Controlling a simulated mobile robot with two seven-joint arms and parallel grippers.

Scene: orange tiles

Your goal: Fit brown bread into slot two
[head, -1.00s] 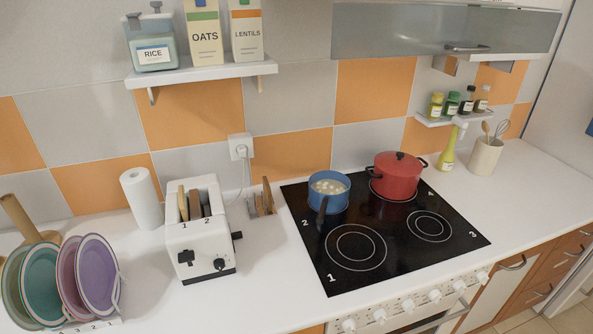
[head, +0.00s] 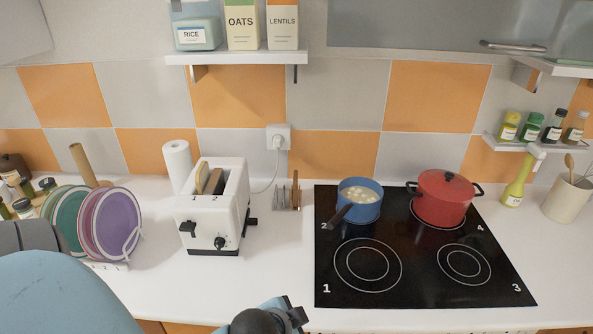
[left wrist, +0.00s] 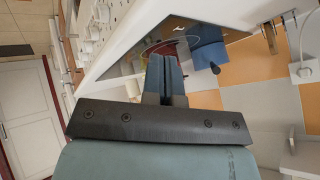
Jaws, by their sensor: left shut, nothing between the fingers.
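The white toaster (head: 232,215) stands on the counter, its two slots marked 1 and 2. A pale bread slice (head: 202,177) stands in slot one and a brown bread slice (head: 215,182) in slot two, both sticking out of the top. Another brown slice (head: 295,189) stands in the small rack (head: 280,197) right of the toaster. My left gripper (left wrist: 163,65) is shut and empty in the left wrist view, its blue fingers together, apart from the bread. In the head view my arm shows at the bottom edge, with its fingertips not clearly visible. My right gripper is out of view.
The stove (head: 400,285) holds a blue pot (head: 361,207) and a red pot (head: 443,205) to the right. A plate rack with plates (head: 115,225) and a paper roll (head: 177,165) stand left of the toaster. The counter in front of the toaster is clear.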

